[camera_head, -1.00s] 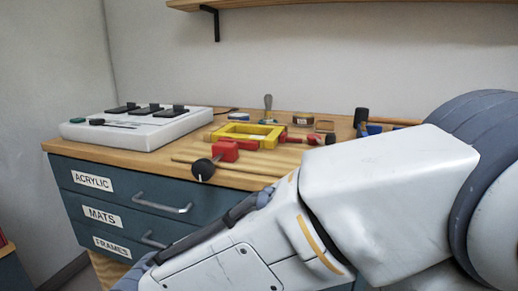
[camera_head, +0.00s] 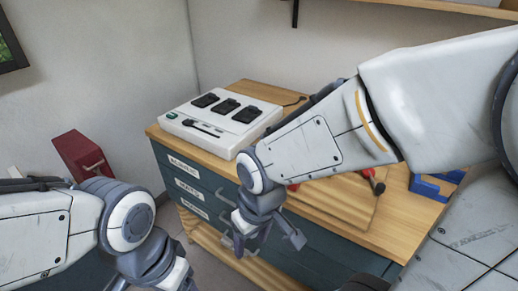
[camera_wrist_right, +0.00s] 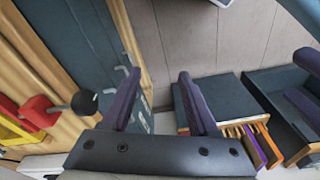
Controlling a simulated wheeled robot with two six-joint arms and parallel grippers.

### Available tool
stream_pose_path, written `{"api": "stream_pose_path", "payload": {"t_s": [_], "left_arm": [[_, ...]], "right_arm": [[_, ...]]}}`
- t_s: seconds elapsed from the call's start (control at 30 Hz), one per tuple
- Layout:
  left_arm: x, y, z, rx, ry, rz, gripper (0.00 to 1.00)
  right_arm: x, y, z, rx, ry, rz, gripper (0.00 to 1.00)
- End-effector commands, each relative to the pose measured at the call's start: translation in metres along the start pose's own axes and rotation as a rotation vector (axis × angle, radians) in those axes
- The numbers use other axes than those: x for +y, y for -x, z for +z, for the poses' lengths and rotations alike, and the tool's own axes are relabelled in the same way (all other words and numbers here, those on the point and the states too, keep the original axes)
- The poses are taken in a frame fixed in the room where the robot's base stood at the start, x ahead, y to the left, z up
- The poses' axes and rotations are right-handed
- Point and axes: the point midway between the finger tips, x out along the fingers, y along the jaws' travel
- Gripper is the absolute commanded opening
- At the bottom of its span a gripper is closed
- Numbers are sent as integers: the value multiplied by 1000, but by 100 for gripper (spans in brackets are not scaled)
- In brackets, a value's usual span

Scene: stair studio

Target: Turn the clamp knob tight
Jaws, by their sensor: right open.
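The clamp's black round knob (camera_wrist_right: 84,101) shows in the right wrist view at the left, on a short rod from a red block (camera_wrist_right: 38,112) at the bench edge. A yellow frame (camera_wrist_right: 12,128) lies behind the block. My right gripper (camera_head: 255,243) hangs low in front of the drawers in the head view. In the right wrist view its fingers (camera_wrist_right: 158,77) are apart and empty, with the knob outside them to the left. My left forearm shows at lower left; its fingers are out of frame.
A white console (camera_head: 222,118) stands at the bench's (camera_head: 163,138) left end. Drawer handles (camera_head: 225,197) stick out near my right gripper. A red box (camera_head: 80,155) stands left, across open floor.

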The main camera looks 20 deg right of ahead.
Motion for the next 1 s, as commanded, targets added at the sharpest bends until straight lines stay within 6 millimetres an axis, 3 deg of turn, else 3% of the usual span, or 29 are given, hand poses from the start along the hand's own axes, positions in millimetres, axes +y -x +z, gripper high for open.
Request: {"api": "stream_pose_path", "payload": {"t_s": [0.03, 0.6, 0.87, 0.93, 1.0], "left_arm": [[3, 40, -2, 0, 0, 0, 68], [18, 252, -14, 0, -2, 0, 68], [24, 327, -18, 0, -2, 0, 68], [25, 344, -18, 0, -2, 0, 68], [25, 350, -19, 0, -2, 0, 68]], "right_arm": [[5, 38, -7, 3, -21, 5, 60], [65, 224, -55, 59, -210, 76, 60], [103, 274, -74, 48, -226, 150, 60], [117, 277, -80, 33, -201, 178, 60], [128, 266, -86, 19, -162, 200, 60]]}}
